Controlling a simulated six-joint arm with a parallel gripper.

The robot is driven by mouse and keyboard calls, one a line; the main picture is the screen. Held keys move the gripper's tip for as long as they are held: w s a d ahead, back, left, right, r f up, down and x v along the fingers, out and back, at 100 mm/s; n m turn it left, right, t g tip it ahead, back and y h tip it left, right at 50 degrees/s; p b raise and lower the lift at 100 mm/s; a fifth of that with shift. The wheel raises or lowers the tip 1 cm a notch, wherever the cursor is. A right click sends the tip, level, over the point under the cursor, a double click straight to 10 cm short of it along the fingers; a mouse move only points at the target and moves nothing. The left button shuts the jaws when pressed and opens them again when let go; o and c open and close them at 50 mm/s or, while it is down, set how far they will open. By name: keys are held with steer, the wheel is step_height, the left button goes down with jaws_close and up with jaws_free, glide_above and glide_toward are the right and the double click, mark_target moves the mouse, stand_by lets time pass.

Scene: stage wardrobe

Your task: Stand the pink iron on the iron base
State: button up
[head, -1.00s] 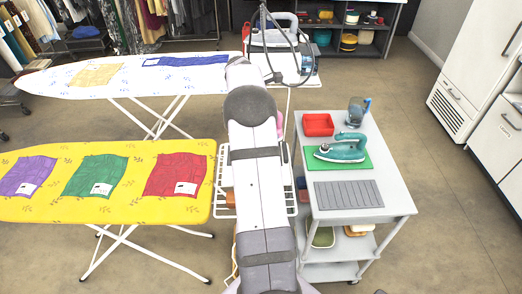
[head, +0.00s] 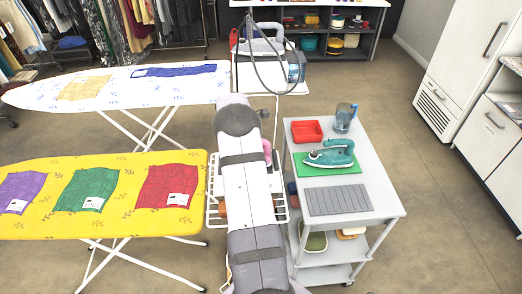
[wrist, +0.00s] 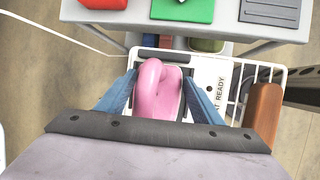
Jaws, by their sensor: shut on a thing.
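The pink iron (wrist: 157,92) is between the two blue fingers of my gripper (wrist: 160,98), which is shut on it. Its rounded pink body faces the wrist camera. In the head view only a pink edge of it (head: 267,151) shows beside my arm, which hides my gripper. Under and around it in the wrist view is a white wire rack (wrist: 265,73) at the board's end. A pale plate lettered "AT READY" (wrist: 212,84) lies in the rack beside the iron, perhaps the iron base; I cannot tell for sure. Whether the iron touches it is unclear.
A brown block (wrist: 264,112) lies in the rack's right side. The grey cart (head: 375,190) beside it holds a red tray (head: 306,131), a teal iron (head: 330,154) on a green mat, a grey ribbed mat (head: 338,199) and a jug (head: 345,117). The yellow ironing board (head: 125,215) stands left.

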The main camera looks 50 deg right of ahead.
steer(key=shift+f, duration=0.15)
steer(key=shift+f, duration=0.1)
steer(key=o, duration=1.1)
steer(key=shift+o, duration=0.2)
steer(key=b+v, duration=0.2)
steer(key=v, duration=1)
steer(key=shift+s+a, duration=0.1)
